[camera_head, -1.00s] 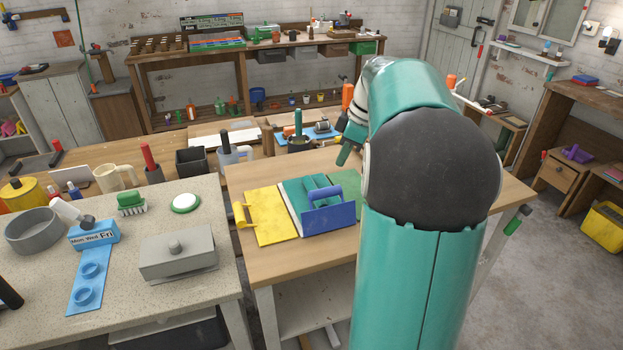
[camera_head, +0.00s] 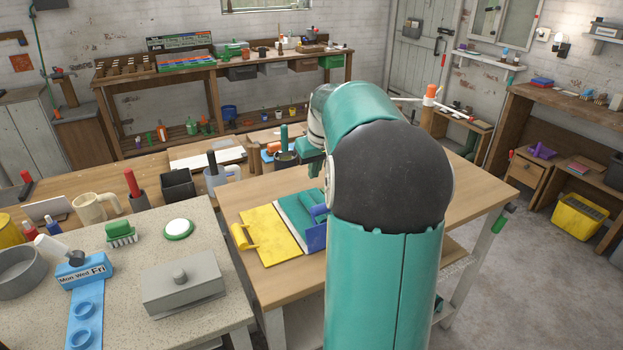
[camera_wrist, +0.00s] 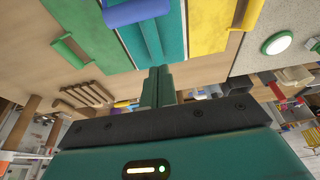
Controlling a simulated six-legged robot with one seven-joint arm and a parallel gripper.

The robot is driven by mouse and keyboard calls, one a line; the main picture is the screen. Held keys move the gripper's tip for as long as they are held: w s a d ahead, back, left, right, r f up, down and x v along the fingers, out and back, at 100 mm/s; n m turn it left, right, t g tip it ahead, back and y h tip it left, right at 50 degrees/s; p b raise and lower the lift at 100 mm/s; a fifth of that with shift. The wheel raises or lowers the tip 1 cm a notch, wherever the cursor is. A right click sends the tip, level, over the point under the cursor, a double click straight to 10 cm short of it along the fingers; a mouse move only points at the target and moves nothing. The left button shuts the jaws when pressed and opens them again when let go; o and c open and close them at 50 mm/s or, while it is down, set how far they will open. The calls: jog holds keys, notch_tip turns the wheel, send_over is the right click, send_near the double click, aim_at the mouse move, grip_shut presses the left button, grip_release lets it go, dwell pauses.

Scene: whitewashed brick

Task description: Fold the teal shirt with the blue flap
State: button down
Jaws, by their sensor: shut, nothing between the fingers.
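The teal shirt (camera_head: 289,211) lies on a folding board on the wooden table. A yellow panel (camera_head: 263,236) with a yellow handle is on its left. The blue flap (camera_head: 315,239) is at its front right, mostly hidden by my arm. In the wrist view, the shirt (camera_wrist: 173,28) lies between the yellow panel (camera_wrist: 208,30) and a green panel (camera_wrist: 88,27) with a green handle. The blue flap's rounded handle (camera_wrist: 137,12) shows at the top. My gripper (camera_wrist: 158,72) is shut and empty, its tips by the shirt's edge in that picture. I cannot tell whether they touch.
The speckled counter (camera_head: 130,290) on the left holds a grey lidded box (camera_head: 183,282), a green brush (camera_head: 121,234) and a light-blue day holder (camera_head: 85,272). Mugs and a dark box (camera_head: 178,184) stand behind. The table's right side (camera_head: 470,185) is clear.

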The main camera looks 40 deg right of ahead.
jog(key=x, duration=0.8)
jog(key=shift+s+d+f, duration=0.1)
jog(key=shift+s+f, duration=0.05)
jog(key=shift+f, duration=0.25)
jog(key=s, duration=0.2)
jog(key=shift+s+a+r, duration=0.25)
jog(key=shift+s+a, duration=0.05)
jog(key=shift+a, duration=0.1)
jog(key=shift+s+a, duration=0.25)
jog(key=shift+s, duration=0.35)
jog(key=shift+w, duration=0.15)
